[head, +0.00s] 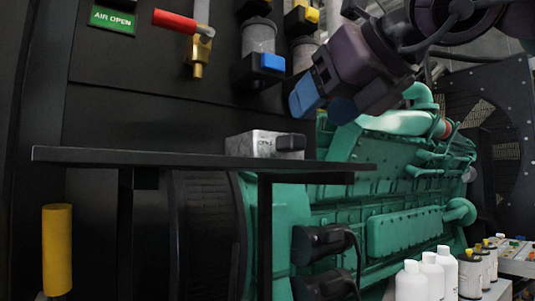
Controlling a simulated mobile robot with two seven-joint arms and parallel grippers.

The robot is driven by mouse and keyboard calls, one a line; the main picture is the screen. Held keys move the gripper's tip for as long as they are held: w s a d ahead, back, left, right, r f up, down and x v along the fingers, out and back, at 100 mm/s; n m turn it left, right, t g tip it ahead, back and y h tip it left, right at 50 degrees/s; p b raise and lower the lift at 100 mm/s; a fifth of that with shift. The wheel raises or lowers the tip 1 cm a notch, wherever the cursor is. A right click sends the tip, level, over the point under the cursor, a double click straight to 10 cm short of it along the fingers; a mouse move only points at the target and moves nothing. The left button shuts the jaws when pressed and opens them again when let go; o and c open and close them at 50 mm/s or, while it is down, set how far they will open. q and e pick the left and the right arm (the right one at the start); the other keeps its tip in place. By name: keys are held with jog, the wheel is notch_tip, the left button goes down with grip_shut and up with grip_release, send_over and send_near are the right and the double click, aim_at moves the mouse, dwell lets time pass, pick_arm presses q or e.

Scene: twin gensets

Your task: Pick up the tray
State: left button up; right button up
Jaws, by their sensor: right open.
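My right gripper (323,103) comes in from the upper right with its blue fingertips pointing down and left. It is open, with nothing seen between its fingers. In the picture it is above and to the right of a small grey metal box (252,144) on a dark shelf (130,158). I cannot make out a tray for certain. A pale flat surface (515,267) at the lower right, partly cut off by the frame, bears bottles and small coloured items; I cannot tell whether it is a tray. My left gripper is not in view.
A green engine (405,235) fills the middle right, behind the shelf. White bottles (411,282) stand at the lower right. A yellow cylinder (57,250) is at the lower left.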

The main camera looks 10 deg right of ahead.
aim_at(295, 134)
jog(key=shift+f+x, duration=0.2)
jog(key=shift+x, duration=3.1)
jog(key=shift+s+d, duration=0.1)
grip_shut()
jog(key=shift+r, duration=0.1)
